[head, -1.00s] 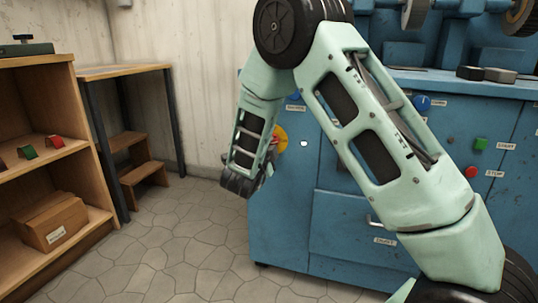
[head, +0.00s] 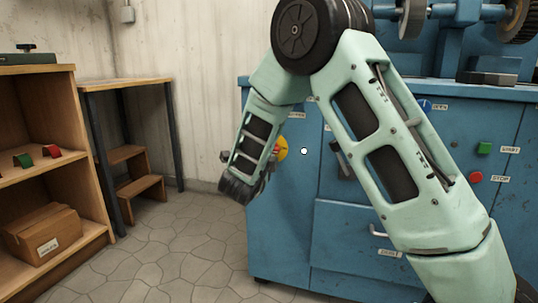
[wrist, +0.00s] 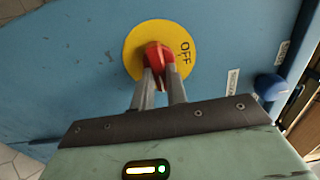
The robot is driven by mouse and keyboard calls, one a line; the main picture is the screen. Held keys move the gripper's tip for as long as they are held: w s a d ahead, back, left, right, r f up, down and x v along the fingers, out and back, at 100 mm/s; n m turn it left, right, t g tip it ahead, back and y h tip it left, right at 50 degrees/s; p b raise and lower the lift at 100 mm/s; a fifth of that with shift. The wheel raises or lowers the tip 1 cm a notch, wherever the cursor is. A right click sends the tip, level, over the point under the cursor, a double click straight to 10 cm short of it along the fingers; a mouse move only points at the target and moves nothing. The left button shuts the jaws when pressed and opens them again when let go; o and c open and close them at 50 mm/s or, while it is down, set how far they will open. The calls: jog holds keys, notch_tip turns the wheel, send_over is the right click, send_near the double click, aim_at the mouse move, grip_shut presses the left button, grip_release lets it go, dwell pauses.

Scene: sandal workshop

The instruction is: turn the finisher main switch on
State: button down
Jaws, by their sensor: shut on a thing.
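The finisher (head: 285,215) is a blue cabinet machine at the right of the head view. Its main switch is a red knob (wrist: 156,52) on a round yellow plate (wrist: 134,46) marked OFF; the plate also shows in the head view (head: 282,149), partly behind my arm. My gripper (wrist: 160,72) is shut on the red knob, one finger on each side. The fingertips cover part of the knob. In the wrist view, the OFF mark is right of the knob, printed at a slant. In the head view, my arm hides the knob.
A blue knob (wrist: 271,87) is beside the switch in the wrist view. The machine front has a green START button (head: 484,148), a red STOP button (head: 476,176) and a drawer handle (head: 377,231).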

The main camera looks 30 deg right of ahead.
jog(key=shift+f, duration=0.1)
jog(key=c, duration=1.4)
grip_release()
jog(key=shift+a, duration=0.1)
jog(key=p+v, duration=0.4)
jog(key=v, duration=1.3)
jog(key=shift+s+p, duration=0.2)
jog(key=shift+p, duration=0.2)
jog(key=shift+a, duration=0.1)
